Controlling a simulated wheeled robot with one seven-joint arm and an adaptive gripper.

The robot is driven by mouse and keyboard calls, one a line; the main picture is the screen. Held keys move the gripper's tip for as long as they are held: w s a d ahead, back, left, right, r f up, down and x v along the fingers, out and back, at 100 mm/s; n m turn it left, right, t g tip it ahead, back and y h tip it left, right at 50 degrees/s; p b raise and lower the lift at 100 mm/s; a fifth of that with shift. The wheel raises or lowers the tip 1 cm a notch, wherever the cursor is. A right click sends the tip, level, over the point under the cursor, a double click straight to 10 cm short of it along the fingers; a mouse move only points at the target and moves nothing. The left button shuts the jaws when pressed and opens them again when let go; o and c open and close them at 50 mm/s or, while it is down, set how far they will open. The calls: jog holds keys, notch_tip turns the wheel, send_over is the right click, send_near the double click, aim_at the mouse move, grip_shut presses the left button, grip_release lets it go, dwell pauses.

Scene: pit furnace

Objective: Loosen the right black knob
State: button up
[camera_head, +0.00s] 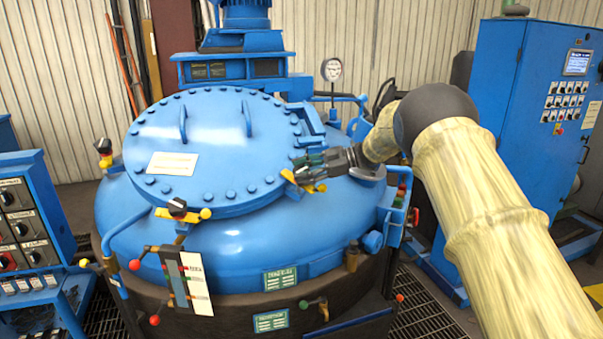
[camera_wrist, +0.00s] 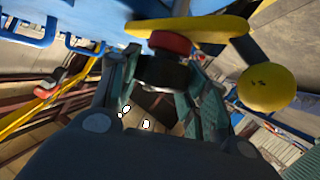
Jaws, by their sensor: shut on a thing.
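The right black knob (camera_wrist: 162,73) shows in the wrist view as a dark cylinder with a red part above it. It sits between the two teal fingers of my gripper (camera_wrist: 158,80), which is shut on it. In the head view my gripper (camera_head: 312,162) reaches in from the right to the lid's right edge and hides most of this knob. A yellow clamp piece (camera_head: 317,187) shows just below the fingers. The blue round lid (camera_head: 215,140) lies closed on the furnace.
A front black knob (camera_head: 177,205) and a left black knob (camera_head: 103,146) stand at the lid's edge. A pressure gauge (camera_head: 331,69) rises behind the lid. A blue control cabinet (camera_head: 515,110) stands at right, and a switch panel (camera_head: 22,220) at left.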

jog(key=shift+s+f, duration=0.1)
jog(key=shift+f, duration=0.1)
jog(key=o, duration=1)
jog(key=shift+r, duration=0.1)
jog(key=shift+d+r, duration=0.25)
jog(key=shift+d, duration=0.25)
jog(key=v, duration=1.1)
jog(key=shift+s+f, duration=0.1)
